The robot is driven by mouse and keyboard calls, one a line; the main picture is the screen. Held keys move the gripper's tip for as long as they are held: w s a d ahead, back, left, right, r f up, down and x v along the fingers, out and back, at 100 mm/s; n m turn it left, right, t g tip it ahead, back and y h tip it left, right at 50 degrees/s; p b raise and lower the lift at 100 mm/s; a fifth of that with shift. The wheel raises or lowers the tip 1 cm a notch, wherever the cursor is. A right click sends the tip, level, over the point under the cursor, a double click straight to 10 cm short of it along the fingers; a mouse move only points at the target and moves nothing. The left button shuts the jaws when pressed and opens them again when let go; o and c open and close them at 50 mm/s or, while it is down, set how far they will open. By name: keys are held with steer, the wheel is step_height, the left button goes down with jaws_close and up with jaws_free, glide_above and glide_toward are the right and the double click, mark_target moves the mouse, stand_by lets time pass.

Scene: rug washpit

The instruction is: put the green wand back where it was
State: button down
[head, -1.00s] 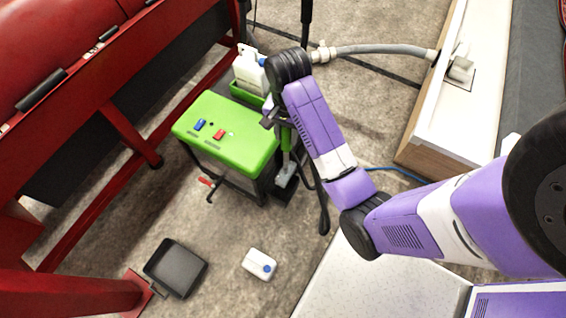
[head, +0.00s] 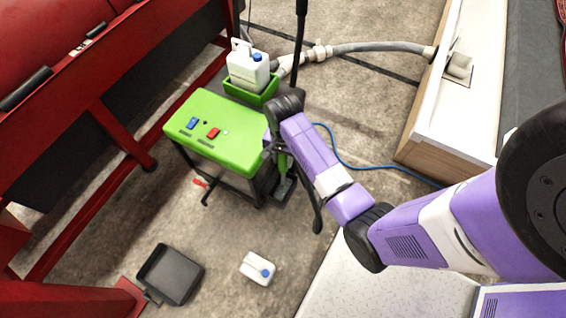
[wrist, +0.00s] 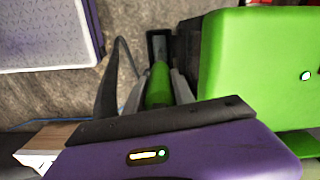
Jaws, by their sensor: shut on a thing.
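The green wand (wrist: 158,86) is between the fingers of my gripper (wrist: 158,92), which is shut on it. In the head view, the wand (head: 283,161) hangs below my gripper (head: 279,150), close to the right side of the green-topped machine (head: 215,145). A dark holder (head: 284,188) stands low at the machine's side, right below the wand. In the wrist view, the wand's far end points toward a dark slot-like part (wrist: 158,45). I cannot tell whether the wand is inside it. The wand's upper part is hidden by my wrist.
A white jug (head: 249,68) with a blue cap sits in a green tray (head: 243,90) behind the machine. A black pan (head: 171,274) and a small white container (head: 257,269) are on the floor. A grey hose (head: 375,48) and a blue cable (head: 345,160) run at right.

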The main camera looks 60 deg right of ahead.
mark_target(283, 175)
step_height(283, 175, down, 2)
steer(key=shift+f, duration=0.15)
steer(key=c, duration=1.1)
jaws_free()
steer(key=shift+o, duration=0.2)
